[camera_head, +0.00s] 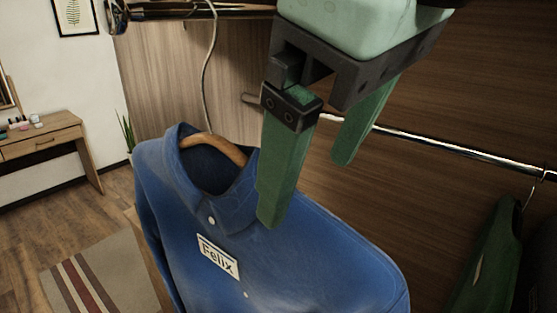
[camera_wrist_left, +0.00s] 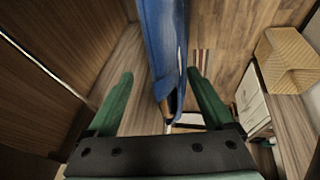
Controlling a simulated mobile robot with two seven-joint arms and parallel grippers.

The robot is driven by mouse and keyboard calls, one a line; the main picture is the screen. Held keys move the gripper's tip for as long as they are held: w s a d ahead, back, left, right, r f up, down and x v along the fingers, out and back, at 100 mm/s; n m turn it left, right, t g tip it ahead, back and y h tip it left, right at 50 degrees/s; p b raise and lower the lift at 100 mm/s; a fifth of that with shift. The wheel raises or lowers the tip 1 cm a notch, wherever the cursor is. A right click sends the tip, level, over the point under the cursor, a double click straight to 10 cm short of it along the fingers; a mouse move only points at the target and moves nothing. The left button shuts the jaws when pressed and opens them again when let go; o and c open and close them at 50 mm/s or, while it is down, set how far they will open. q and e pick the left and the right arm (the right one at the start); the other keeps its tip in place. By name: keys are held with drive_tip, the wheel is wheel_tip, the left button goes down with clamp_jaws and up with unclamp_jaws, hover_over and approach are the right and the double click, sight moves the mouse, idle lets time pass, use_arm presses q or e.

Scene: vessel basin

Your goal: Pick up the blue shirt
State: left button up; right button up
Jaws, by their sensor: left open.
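The blue shirt (camera_head: 275,262) hangs upright on a wooden hanger (camera_head: 228,149) with a thin curved metal hook (camera_head: 207,75). It has a white "Felix" label on its chest. My left gripper (camera_head: 306,191) is open, its green fingers pointing down by the collar and shoulder; one finger overlaps the shirt in the head view. In the left wrist view, the shirt (camera_wrist_left: 163,35) is seen edge-on between the two spread fingers of the left gripper (camera_wrist_left: 160,74), with gaps on both sides. My right gripper is in neither view.
A metal rail (camera_head: 450,153) crosses the wooden wardrobe behind the gripper. A green garment (camera_head: 488,262) hangs at the right. A wooden desk (camera_head: 45,135) and a striped rug (camera_head: 100,280) are at the left. A woven box (camera_wrist_left: 288,60) stands at the right in the wrist view.

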sight(286, 220)
use_arm(q)
drive_tip(key=x, duration=0.2)
drive_tip(key=shift+w+a+f, duration=0.1)
drive_tip(key=shift+w+f, duration=0.1)
drive_tip(key=shift+f, duration=0.15)
drive_tip(key=x, duration=0.5)
drive_tip(key=shift+a, duration=0.4)
drive_tip(key=shift+f, duration=0.25)
drive_tip(key=shift+c, duration=0.3)
clamp_jaws()
idle(0.6)
